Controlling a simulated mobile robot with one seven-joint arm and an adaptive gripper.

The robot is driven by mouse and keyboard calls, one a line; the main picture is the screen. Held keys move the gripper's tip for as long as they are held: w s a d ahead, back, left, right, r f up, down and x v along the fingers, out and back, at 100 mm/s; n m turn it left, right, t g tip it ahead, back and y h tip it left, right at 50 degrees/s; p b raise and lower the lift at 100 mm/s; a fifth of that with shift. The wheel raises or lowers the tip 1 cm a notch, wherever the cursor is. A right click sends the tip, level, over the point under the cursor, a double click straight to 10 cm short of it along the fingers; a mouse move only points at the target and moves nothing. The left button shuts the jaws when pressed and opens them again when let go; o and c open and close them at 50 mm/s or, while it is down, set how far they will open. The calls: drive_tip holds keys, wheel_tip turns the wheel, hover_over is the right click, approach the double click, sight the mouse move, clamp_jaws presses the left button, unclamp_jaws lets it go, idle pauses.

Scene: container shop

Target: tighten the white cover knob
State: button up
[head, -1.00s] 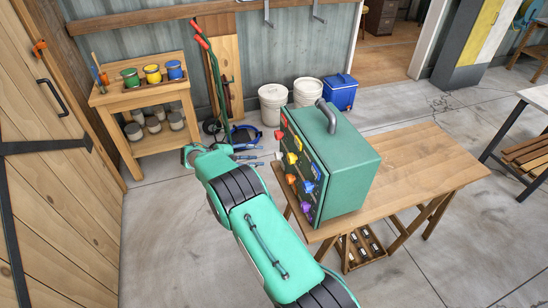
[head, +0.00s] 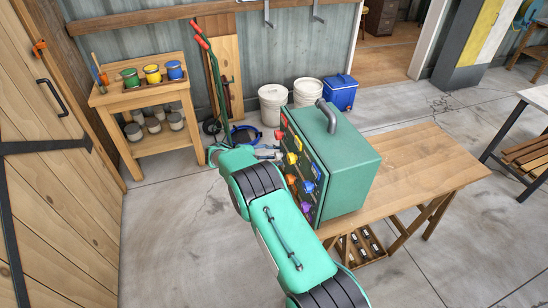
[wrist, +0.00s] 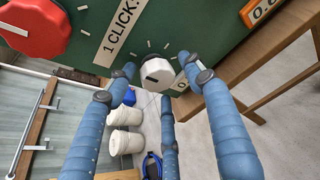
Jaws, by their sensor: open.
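The white cover knob (wrist: 157,73) is on the green panel face near the top middle of the wrist view. It is small, with a dark ring at its base and white tick marks around it. My gripper (wrist: 157,68) has blue jointed fingers and is open. Two fingertips stand left and right of the knob and a third is below it. I cannot tell whether any finger touches it. In the head view my gripper (head: 266,152) is at the left face of the green box (head: 345,160), and the white knob cannot be made out there.
A large red knob (wrist: 32,28) and a "1 CLICK" label (wrist: 118,32) are beside the white knob. An orange-framed display (wrist: 262,10) is at the upper right. The box stands on a wooden table (head: 430,165). White buckets (head: 272,103) stand on the floor behind.

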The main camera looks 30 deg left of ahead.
drive_tip(key=c, duration=1.1)
drive_tip(key=shift+s+f, duration=0.1)
